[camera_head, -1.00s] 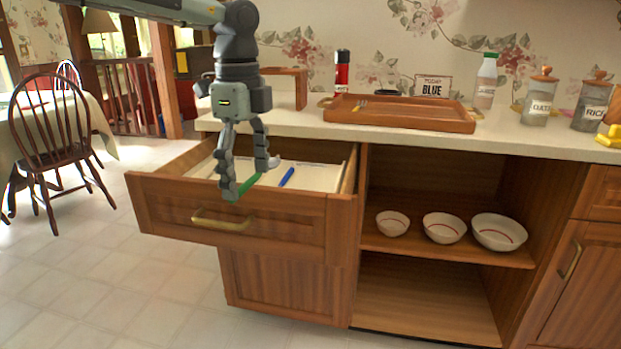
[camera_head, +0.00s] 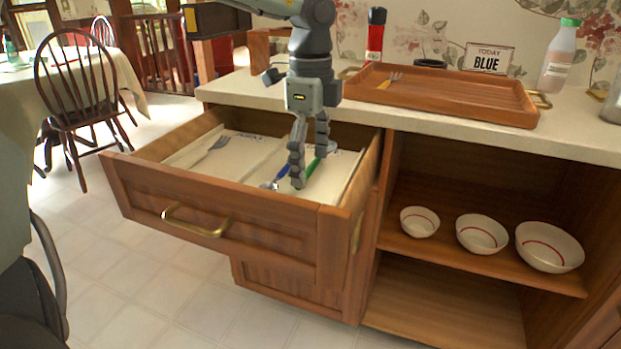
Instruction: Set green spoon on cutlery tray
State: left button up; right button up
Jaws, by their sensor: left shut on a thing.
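My left gripper (camera_head: 308,168) reaches down into the open drawer, shut on the green spoon (camera_head: 313,169). Only part of the spoon's green handle shows; the fingers hide the rest. The spoon is low, over or on the drawer's white cutlery tray (camera_head: 246,153); I cannot tell whether it touches. A blue-handled spoon (camera_head: 281,173) lies close to the left of the fingers. A fork (camera_head: 212,147) lies in the tray's left part. My right gripper is not in view.
The open drawer's front (camera_head: 215,222) juts out below the counter. A wooden tray (camera_head: 470,98) with a yellow-handled fork (camera_head: 390,80) stands on the counter. Several bowls, including a large one (camera_head: 549,247), sit on the open shelf at right. A chair (camera_head: 75,100) stands at left.

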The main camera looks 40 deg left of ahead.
pick_arm(q)
jog(key=shift+w+f, duration=0.1)
jog(key=shift+f, duration=2)
jog(key=o, duration=1)
jog(key=shift+o, duration=0.2)
notch_tip(320, 180, up, 12)
jog(key=shift+r, duration=0.1)
